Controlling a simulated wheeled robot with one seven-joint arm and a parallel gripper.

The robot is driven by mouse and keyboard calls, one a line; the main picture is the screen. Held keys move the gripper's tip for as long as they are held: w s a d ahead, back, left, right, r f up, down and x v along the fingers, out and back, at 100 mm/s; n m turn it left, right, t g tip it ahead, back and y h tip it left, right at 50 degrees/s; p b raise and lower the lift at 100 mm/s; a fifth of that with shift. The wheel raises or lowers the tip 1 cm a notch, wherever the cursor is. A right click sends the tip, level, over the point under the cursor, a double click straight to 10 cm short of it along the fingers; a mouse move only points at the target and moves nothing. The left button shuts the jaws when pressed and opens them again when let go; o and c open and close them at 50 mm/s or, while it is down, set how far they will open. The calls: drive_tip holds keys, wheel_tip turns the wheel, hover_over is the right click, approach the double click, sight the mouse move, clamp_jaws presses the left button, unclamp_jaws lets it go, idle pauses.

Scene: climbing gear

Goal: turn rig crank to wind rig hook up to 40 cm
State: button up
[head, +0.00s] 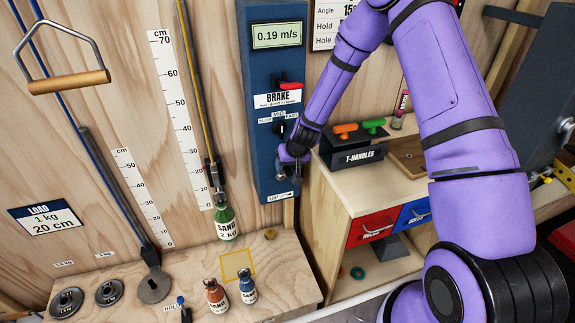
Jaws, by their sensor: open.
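The rig is a tall blue panel (261,95) on the wooden wall, with a small display reading 0.19 m/s, a red brake lever (291,86) and a speed knob. The rig hook (214,172) hangs left of the panel and carries a green sand bottle (226,222) marked 2 kg. The hook is beside the low end of the tall white scale (178,118); its exact height is unclear. My gripper (289,163) is open at the panel's lower part, above the "UP" label. It covers the crank, so its grasp and the crank's angle are hidden.
Red (215,296) and blue (247,286) sand bottles stand on the wooden bench near a yellow square outline. Discs lie at left. A triangular handle (62,60) hangs upper left. The T-handles box (352,153) and drawer cabinet (372,215) stand close right of my gripper.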

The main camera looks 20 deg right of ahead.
clamp_jaws()
drive_tip(key=shift+d, duration=0.35)
drive_tip(key=d+f, duration=0.3)
drive_tip(key=d, duration=0.4)
drive_tip(key=shift+f, duration=0.2)
idle(0.6)
idle(0.3)
